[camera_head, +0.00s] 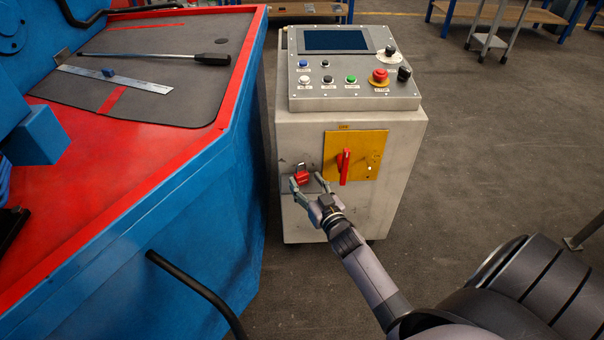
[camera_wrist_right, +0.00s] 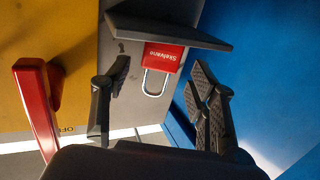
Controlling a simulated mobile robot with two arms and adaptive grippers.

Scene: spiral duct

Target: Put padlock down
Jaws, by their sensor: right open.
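The red padlock (camera_head: 301,178) is at the front of the grey control cabinet, left of the yellow switch plate. In the right wrist view the padlock (camera_wrist_right: 163,57) appears upside down, its body against a small dark shelf (camera_wrist_right: 165,24) and its metal shackle pointing away from it. It seems to rest on that shelf. My right gripper (camera_head: 307,184) is open in front of the padlock. In the wrist view its fingers (camera_wrist_right: 160,78) stand apart on either side of the padlock with visible gaps. My left gripper is not in view.
The yellow plate (camera_head: 356,154) carries a red switch handle (camera_head: 344,166) close to my right gripper. The control panel (camera_head: 352,82) is above. A blue machine (camera_head: 200,190) with a red-edged bed stands close on the left. Open floor (camera_head: 480,150) lies to the right.

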